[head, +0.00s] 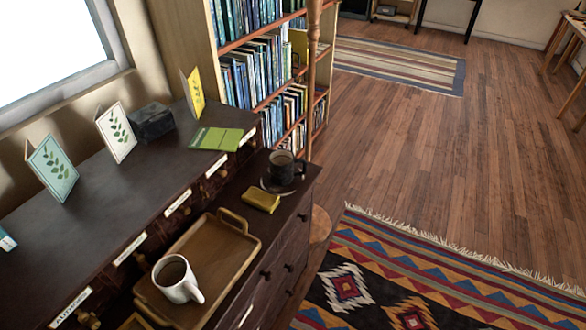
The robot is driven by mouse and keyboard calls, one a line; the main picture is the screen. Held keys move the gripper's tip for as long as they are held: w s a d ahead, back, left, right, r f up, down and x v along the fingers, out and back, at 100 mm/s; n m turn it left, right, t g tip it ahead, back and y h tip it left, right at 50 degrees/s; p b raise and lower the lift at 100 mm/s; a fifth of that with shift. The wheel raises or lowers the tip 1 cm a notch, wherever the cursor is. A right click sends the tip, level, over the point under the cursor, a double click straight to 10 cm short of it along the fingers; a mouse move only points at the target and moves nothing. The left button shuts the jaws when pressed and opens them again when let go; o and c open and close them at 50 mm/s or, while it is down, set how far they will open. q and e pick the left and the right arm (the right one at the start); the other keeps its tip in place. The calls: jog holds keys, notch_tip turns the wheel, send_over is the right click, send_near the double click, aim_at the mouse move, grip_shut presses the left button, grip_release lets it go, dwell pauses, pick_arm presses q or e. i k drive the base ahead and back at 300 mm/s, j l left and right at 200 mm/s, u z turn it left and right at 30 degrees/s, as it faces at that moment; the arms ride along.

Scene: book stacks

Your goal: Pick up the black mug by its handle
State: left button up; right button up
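The black mug (281,168) stands upright on a dark saucer (265,184) near the far end of the lower dark wooden ledge. It holds a dark drink. Its handle (300,168) points to the right in the head view. Neither of my grippers shows in the head view.
A yellow box (260,200) lies just in front of the saucer. A wooden tray (232,256) with a white mug (177,280) is nearer. Standing cards (116,132) and a green booklet (217,139) are on the upper top. A bookcase (262,75) stands behind; open floor (430,150) is right.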

aim_at(282, 162)
jog(key=l+u, duration=0.1)
jog(key=u, duration=0.3)
jog(key=i+l+u, duration=0.1)
jog(key=u, duration=0.3)
jog(key=l+u, duration=0.2)
jog(key=u, duration=0.2)
jog(key=l+u, duration=0.15)
jog(key=u, duration=0.3)
jog(key=k+l+u, duration=0.2)
jog(key=l, duration=0.25)
jog(key=l+u, duration=0.15)
jog(key=l, duration=0.3)
jog(key=k+l+u, duration=0.2)
jog(key=l, duration=0.2)
jog(key=k+l+u, duration=0.15)
jog(key=l, duration=0.25)
jog(key=k+l+u, duration=0.2)
jog(key=l, duration=0.15)
